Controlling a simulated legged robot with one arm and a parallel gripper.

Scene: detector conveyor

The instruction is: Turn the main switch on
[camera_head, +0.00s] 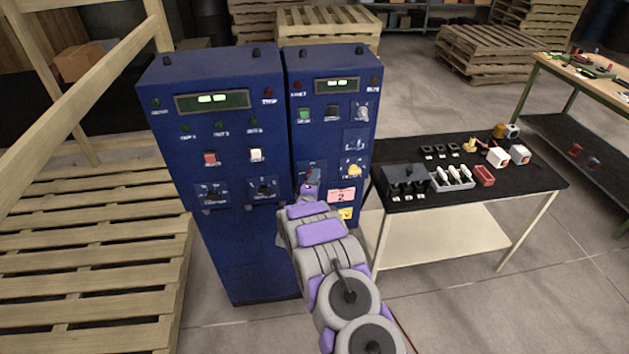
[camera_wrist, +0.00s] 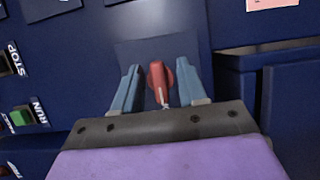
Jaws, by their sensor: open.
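The red main switch (camera_wrist: 157,76) is a rotary knob on a plate on a blue cabinet, with a light pointer mark. In the wrist view it sits between the two blue-grey fingers of my gripper (camera_wrist: 158,68). The gripper is open, one finger on each side of the knob, with a visible gap to each. In the head view my gripper (camera_head: 309,190) is at the lower left of the right blue cabinet's (camera_head: 332,130) front. There the switch is mostly hidden behind the gripper.
STOP (camera_wrist: 8,62) and green RUN (camera_wrist: 22,118) buttons are left in the wrist view. A second blue cabinet (camera_head: 235,245) stands beside the right one. A black-topped table (camera_head: 530,180) with parts stands to the right, wooden pallets (camera_head: 95,270) to the left.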

